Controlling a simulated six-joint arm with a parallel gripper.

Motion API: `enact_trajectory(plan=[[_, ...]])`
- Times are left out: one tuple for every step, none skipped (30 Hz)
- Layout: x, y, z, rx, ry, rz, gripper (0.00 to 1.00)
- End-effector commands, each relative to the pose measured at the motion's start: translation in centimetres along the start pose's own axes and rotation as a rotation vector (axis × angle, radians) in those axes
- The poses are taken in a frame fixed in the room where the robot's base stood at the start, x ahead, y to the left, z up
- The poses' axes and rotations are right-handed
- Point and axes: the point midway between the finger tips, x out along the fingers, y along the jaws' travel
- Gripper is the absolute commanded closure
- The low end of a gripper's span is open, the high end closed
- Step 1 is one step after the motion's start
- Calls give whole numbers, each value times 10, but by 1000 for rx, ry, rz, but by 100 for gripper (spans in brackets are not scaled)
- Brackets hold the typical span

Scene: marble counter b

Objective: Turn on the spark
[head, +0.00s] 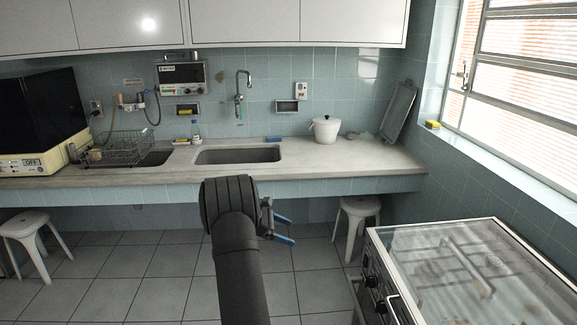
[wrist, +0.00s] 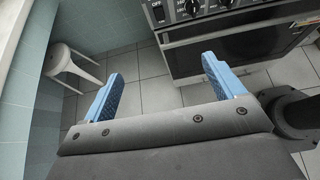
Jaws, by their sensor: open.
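The stove (head: 470,262) has a clear lid and stands at the lower right of the head view. Dark knobs (head: 370,281) line its left-facing front. In the wrist view a knob (wrist: 158,13) shows at the top, with others (wrist: 192,6) beside it and "OFF" lettering at the panel's left. I cannot tell which control is the spark. My gripper (head: 290,230) has blue fingers and is in mid-air left of the stove, apart from its front. In the wrist view my gripper (wrist: 158,72) is open, with only floor between the fingers.
A white stool (head: 357,212) stands near the stove, another (head: 27,228) at left. The counter (head: 330,166) with sink (head: 238,155) runs along the back. A cream box (head: 40,158) marked "OFF" sits at left. The oven handle (head: 393,306) protrudes.

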Motion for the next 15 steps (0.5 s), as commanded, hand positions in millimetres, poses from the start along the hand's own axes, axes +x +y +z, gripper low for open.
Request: enact_trajectory(plan=[[0,0,0,0,0,0,24],[0,0,0,0,0,0,29],[0,0,0,1,0,0,37],[1,0,0,4,2,0,43],[2,0,0,10,4,1,49],[5,0,1,24,9,3,57],[8,0,1,39,15,5,63],[12,0,2,59,23,6,69],[18,0,2,93,37,11,77],[24,0,2,125,49,14,82],[30,0,3,162,64,18,88],[39,0,4,219,86,23,96],[46,-1,5,265,105,27,100],[54,-1,6,317,125,30,100],[64,-2,6,386,153,32,100]])
